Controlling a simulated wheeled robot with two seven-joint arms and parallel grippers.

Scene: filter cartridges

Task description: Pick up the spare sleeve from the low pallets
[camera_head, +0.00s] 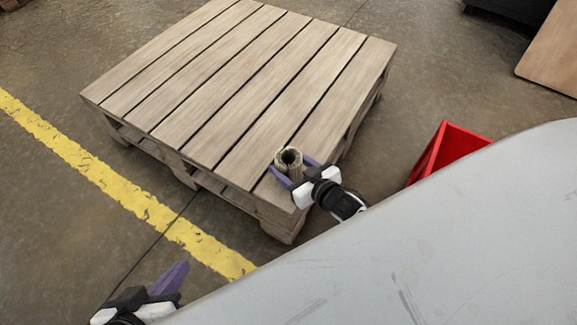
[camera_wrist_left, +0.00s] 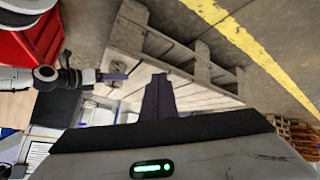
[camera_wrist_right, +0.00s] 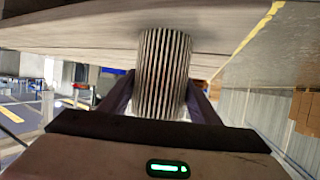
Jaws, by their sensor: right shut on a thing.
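The spare sleeve (camera_head: 288,163) is a short hollow ribbed cylinder, upright at the near right corner of the wooden pallet (camera_head: 215,75). My right gripper (camera_head: 292,178) is shut on the sleeve, one purple finger on each side. The right wrist view shows the ribbed sleeve (camera_wrist_right: 163,75) between both fingers, near the pallet boards. I cannot tell whether it touches them. My left gripper (camera_head: 170,280) is at the lower left of the head view, away from the pallet. In the left wrist view its fingers (camera_wrist_left: 158,98) are together with nothing between them.
A large grey scuffed surface (camera_head: 430,240) fills the lower right of the head view. A red bin (camera_head: 447,148) stands behind its edge. A yellow floor line (camera_head: 120,190) runs left of the pallet. The rest of the pallet top is bare.

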